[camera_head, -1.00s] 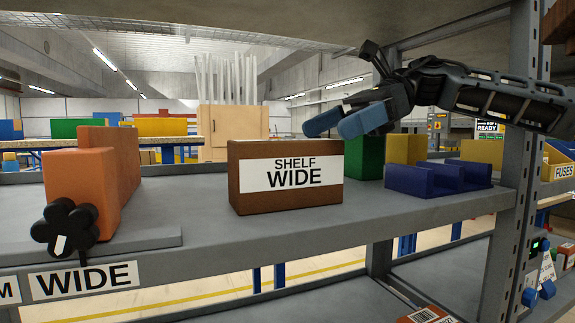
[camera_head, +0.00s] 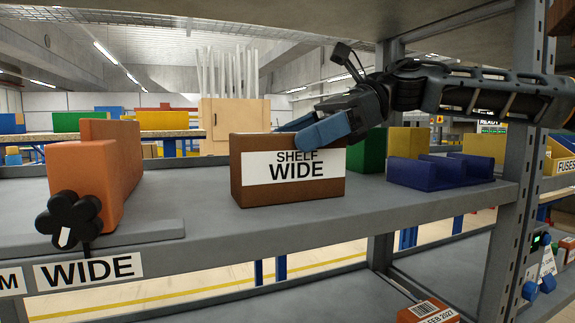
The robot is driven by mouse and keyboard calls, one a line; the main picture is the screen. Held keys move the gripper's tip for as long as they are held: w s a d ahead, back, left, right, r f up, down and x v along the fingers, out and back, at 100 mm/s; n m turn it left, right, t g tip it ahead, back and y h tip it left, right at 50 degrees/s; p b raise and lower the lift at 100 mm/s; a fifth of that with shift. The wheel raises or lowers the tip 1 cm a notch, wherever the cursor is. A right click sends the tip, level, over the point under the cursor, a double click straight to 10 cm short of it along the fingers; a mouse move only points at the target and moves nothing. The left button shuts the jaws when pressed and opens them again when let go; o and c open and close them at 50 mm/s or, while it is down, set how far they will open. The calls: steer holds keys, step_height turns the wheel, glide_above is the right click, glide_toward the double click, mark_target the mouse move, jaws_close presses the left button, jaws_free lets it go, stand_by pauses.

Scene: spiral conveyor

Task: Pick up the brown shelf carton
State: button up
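The brown shelf carton (camera_head: 255,198) stands upright on the grey shelf, with a white label reading "SHELF WIDE" on its front. My gripper (camera_head: 308,138) comes in from the right, its blue fingertips pointing left and down. In the picture the fingertips overlap the carton's top right edge and part of the label. I cannot tell whether they touch it.
Orange boxes (camera_head: 82,190) and a black knob (camera_head: 68,219) stand at the left. A blue divided holder (camera_head: 435,174), a green block (camera_head: 369,152) and yellow blocks (camera_head: 405,143) are at the right. A grey post (camera_head: 508,210) rises further right. The shelf in front of the carton is clear.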

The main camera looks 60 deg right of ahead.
steer(key=c, duration=0.8)
steer(key=shift+c, duration=0.2)
steer(key=shift+r, duration=0.15)
